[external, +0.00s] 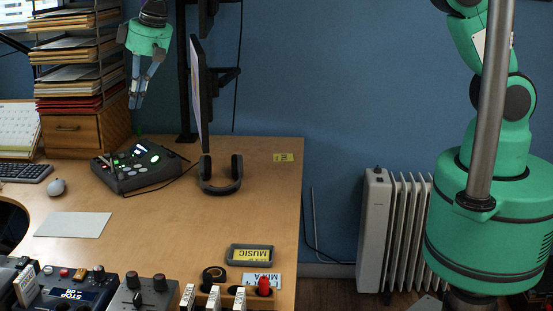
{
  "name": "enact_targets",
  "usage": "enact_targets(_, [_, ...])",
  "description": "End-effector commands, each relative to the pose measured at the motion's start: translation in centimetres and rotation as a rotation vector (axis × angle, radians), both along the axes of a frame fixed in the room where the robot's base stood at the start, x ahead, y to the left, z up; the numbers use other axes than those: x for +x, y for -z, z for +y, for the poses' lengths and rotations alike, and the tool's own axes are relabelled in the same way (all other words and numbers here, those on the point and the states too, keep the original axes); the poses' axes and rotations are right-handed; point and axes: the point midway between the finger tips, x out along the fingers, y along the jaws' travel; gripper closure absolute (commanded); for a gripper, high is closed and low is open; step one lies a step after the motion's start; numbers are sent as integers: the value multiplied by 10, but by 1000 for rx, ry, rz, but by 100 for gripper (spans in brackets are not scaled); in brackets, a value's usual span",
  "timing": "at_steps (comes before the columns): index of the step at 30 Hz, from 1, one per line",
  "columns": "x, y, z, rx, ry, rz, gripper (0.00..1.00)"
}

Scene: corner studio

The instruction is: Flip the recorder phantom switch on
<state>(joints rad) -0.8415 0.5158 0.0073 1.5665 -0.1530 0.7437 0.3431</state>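A dark device with a small display reading STOP (68,295), knobs and a red button stands at the bottom left front; it looks like the recorder. Its phantom switch is too small to make out. My gripper (137,104) hangs pointing down at the upper left, in front of the paper shelf. It is well apart from this device, and nothing shows between its narrow fingers. How far they are parted is unclear from this side.
A control box with lit buttons (135,166) sits on the desk (150,235) below my gripper. A thin monitor (201,95), headphones (220,176) and paper trays (80,60) stand nearby. Another knobbed box (143,296) and labelled tags line the front. The desk's middle is mostly clear.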

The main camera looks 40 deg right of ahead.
Motion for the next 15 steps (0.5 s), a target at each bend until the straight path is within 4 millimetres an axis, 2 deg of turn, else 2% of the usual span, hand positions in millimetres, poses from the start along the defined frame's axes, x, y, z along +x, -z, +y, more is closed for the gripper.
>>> enact_targets(3, [-10, 22, 35, -7, -27, 6, 100])
enact_targets(15, [-57, 99, 139, -24, -111, 15, 100])
